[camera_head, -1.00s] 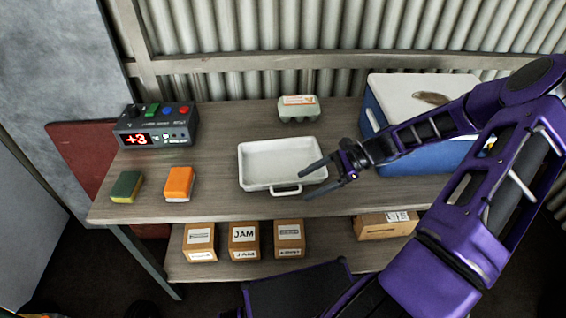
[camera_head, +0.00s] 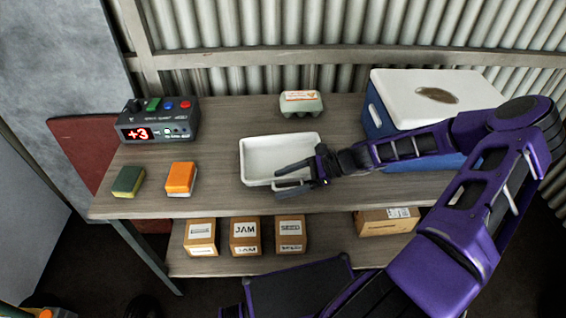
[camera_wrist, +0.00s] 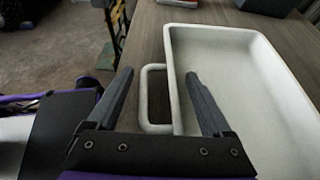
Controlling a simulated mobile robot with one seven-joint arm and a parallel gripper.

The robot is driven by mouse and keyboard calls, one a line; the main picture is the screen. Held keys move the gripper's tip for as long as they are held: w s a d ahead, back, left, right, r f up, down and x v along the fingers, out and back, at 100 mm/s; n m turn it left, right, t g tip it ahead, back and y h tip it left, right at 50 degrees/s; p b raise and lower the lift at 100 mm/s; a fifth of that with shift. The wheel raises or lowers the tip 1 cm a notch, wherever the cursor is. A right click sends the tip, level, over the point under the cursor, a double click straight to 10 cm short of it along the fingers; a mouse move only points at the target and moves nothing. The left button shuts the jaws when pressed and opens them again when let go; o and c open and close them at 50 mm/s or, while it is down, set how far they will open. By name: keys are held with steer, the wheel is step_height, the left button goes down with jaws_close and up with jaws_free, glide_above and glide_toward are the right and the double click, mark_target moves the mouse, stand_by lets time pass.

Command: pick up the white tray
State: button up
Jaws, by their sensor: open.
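The white tray (camera_head: 262,150) is a shallow, empty rectangular tray on the wooden table. In the wrist view the tray (camera_wrist: 250,90) fills the right side, and its loop handle (camera_wrist: 144,97) sticks out from the near long side. My gripper (camera_head: 276,181) is open at the tray's front right part and hides some of the front rim and most of the handle in the head view. In the wrist view my gripper's fingers (camera_wrist: 158,85) appear on either side of the handle, one out over the tray's side and one beyond the handle. I cannot tell their height above it.
An egg carton (camera_head: 300,104) is behind the tray. An orange sponge (camera_head: 180,178), a green sponge (camera_head: 128,181) and a control box (camera_head: 158,122) are left.

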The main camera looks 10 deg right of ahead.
jaws_close()
stand_by(0.4)
steer(key=shift+r, duration=0.15)
